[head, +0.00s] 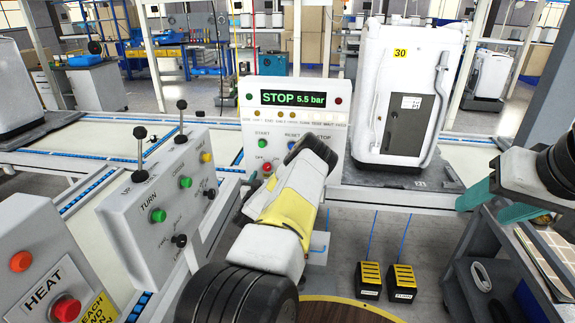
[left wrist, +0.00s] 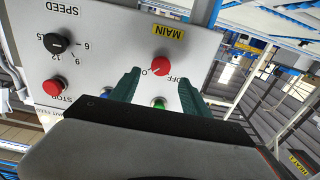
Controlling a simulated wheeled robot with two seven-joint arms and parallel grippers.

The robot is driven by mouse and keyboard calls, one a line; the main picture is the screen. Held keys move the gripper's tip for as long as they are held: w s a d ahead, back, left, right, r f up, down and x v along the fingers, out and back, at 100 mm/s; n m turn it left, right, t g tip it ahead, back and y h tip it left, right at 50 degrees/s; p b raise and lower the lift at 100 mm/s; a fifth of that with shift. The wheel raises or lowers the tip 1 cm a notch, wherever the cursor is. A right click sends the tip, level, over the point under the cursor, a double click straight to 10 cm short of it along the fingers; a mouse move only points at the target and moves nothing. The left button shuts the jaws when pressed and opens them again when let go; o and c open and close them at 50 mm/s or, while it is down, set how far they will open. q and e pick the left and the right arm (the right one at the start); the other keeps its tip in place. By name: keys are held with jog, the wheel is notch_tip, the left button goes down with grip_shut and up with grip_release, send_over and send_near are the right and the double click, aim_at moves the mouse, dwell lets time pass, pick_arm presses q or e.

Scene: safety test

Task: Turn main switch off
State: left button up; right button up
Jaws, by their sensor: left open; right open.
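The main switch is a red rotary knob (left wrist: 160,65) on a light grey panel, with a yellow MAIN label (left wrist: 168,30); the left wrist view shows it upside down. An OFF mark sits beside the knob; I cannot tell surely which way the knob points. In the head view the red knob (head: 267,168) is low on the panel (head: 335,125). My left gripper (left wrist: 160,90) is open, its green fingers pointing at the panel on either side of the knob, contact unclear. In the head view my arm partly hides this gripper (head: 252,190). My right gripper (head: 492,205) is open and empty at far right.
A green START button (head: 262,143) and a blue RESET button (head: 290,145) sit above the switch. A lever box (head: 160,205) and a HEAT box (head: 55,280) stand left. A white appliance (head: 407,85) stands right of the panel. Pedals (head: 385,281) lie on the floor.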

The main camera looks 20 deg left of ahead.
aim_at(267, 168)
pick_arm(q)
jog(key=x, duration=0.5)
jog(key=shift+w+a, duration=0.1)
jog(key=shift+w, duration=0.05)
grip_shut()
